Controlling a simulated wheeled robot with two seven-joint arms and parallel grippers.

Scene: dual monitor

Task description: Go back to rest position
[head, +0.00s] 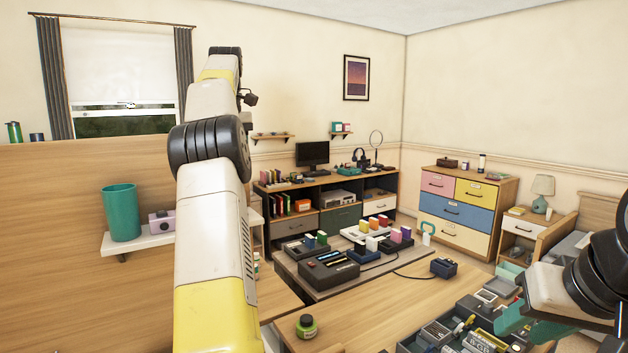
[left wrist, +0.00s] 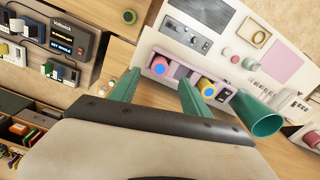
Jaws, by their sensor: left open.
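My left arm rises through the middle of the head view, and its gripper cannot be made out there. In the left wrist view my left gripper (left wrist: 157,84) is open, its two teal fingers spread with nothing held between them. Beyond the fingers is a lilac box with round coloured faces (left wrist: 185,78). My right gripper (head: 522,322) shows at the lower right of the head view, with teal fingers over a dark tray of small parts (head: 410,347). Its fingers are partly hidden by the picture edge and the angle, so its opening is unclear.
A teal cup (head: 120,212) and a lilac camera-like box (head: 161,221) stand on a white wall shelf at left. A small green jar (head: 306,327) sits on the wooden table (head: 370,310). Behind are a dark console (head: 328,271), a long cabinet and coloured drawers (head: 455,211).

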